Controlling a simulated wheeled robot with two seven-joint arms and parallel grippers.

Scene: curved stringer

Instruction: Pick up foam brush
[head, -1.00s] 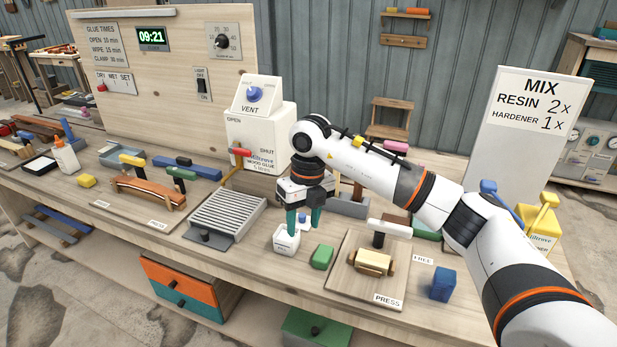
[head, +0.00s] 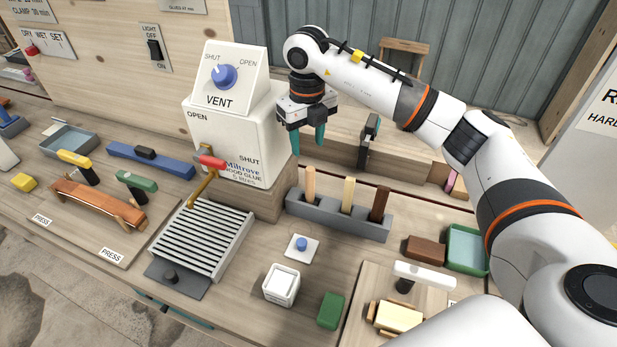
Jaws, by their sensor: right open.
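A grey holder (head: 372,228) on the bench has three upright handles: an orange-tan one (head: 310,184), a pale one (head: 348,194) and a dark brown one (head: 379,204). Their lower ends are hidden in the holder, so I cannot tell which is the foam brush. My right gripper (head: 308,142) is open and empty, fingers pointing down. In the picture it is above the orange-tan handle, in front of the right edge of the white glue container (head: 222,135). My left gripper is not in view.
In front of the holder are a small white piece with a blue knob (head: 301,245), a white cup (head: 281,285) and a green block (head: 330,311). A slatted grey grate (head: 203,238) lies left. A brown block (head: 425,250) and green tray (head: 466,248) stand right.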

